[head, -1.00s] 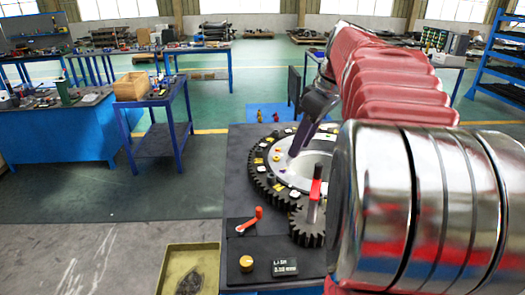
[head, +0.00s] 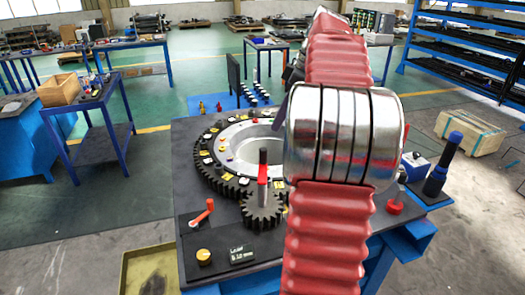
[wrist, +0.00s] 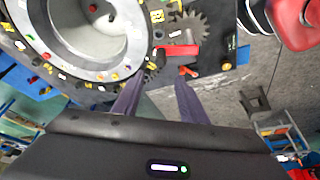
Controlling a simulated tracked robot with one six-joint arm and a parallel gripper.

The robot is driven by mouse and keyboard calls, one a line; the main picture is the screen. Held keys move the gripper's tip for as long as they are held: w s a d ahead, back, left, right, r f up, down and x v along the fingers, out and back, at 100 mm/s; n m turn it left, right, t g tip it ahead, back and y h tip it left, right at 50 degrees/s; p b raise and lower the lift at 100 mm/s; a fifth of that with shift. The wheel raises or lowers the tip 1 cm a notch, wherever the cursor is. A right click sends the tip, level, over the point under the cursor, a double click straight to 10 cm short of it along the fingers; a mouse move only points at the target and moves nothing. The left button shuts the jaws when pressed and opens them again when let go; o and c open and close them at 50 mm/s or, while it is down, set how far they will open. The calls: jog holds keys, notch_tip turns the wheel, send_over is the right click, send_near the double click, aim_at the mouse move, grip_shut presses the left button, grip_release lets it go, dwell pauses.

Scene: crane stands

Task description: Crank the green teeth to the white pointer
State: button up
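The large dark ring gear (head: 207,172) lies flat on the bench, with coloured and white tags around its pale ring. A small dark pinion gear (head: 262,212) meshes at its near edge and carries a red crank arm (head: 263,172) with an upright grey post. The wrist view shows the pinion (wrist: 190,22) and the red crank arm (wrist: 178,51) beyond my fingertips. My gripper (wrist: 157,84) is open, its two purple fingers apart with nothing between them. In the head view my arm hides most of it. I cannot clearly make out the green teeth or the white pointer.
An orange lever (head: 203,213), a yellow knob (head: 203,256) and a small display (head: 242,254) sit on the bench's near left. A black post (head: 443,165) stands to the right. A yellowish tray (head: 150,270) is on the floor at left.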

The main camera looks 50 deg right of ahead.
aim_at(264, 149)
jog(key=x, duration=1.3)
jog(key=shift+a, duration=0.1)
jog(key=shift+c, duration=0.4)
grip_shut()
